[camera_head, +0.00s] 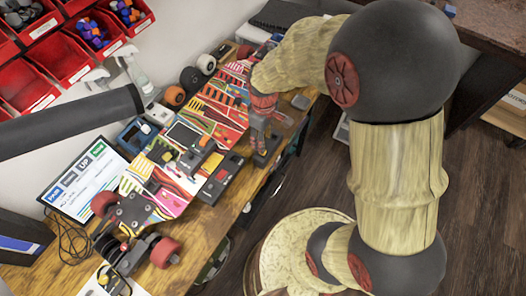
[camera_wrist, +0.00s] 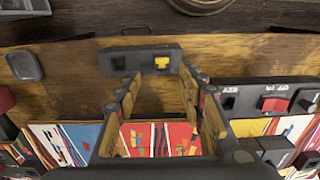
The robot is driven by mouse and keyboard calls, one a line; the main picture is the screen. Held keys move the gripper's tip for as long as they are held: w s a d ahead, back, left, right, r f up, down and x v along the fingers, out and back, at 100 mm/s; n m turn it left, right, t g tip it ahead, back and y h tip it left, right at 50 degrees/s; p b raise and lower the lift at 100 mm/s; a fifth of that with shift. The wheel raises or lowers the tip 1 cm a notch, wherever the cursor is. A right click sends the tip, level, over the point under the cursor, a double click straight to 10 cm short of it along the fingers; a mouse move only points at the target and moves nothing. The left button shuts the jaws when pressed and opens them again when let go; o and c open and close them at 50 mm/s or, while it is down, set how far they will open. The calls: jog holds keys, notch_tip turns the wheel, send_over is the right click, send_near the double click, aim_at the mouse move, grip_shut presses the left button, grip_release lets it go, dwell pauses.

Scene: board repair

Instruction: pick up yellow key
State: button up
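The yellow key (camera_wrist: 162,63) sits in the right slot of a small dark block (camera_wrist: 140,59) near the edge of the wooden bench in the wrist view. The block's left slot looks empty. My gripper (camera_wrist: 161,79) is open, its two fingers apart on either side of the key's line, with nothing between them. The fingertips appear close to the block; the exact gap is hard to tell. In the head view my gripper (camera_head: 262,126) points down over the dark block (camera_head: 266,152), and it hides the key there.
A black panel (camera_wrist: 240,101) marked "KEY" with a red part lies to the right in the wrist view. A colourful skateboard-like board (camera_head: 165,182) with wheels lies along the bench (camera_head: 205,228). Red bins (camera_head: 62,60) hang at the upper left. A monitor (camera_head: 85,185) stands at left.

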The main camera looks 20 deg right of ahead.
notch_tip(320, 180, down, 6)
jog(key=shift+s+a+r+b, duration=0.1)
jog(key=shift+a+r+b, duration=0.1)
jog(key=shift+b, duration=0.95)
jog(key=shift+r, duration=0.1)
jog(key=c, duration=0.3)
grip_shut()
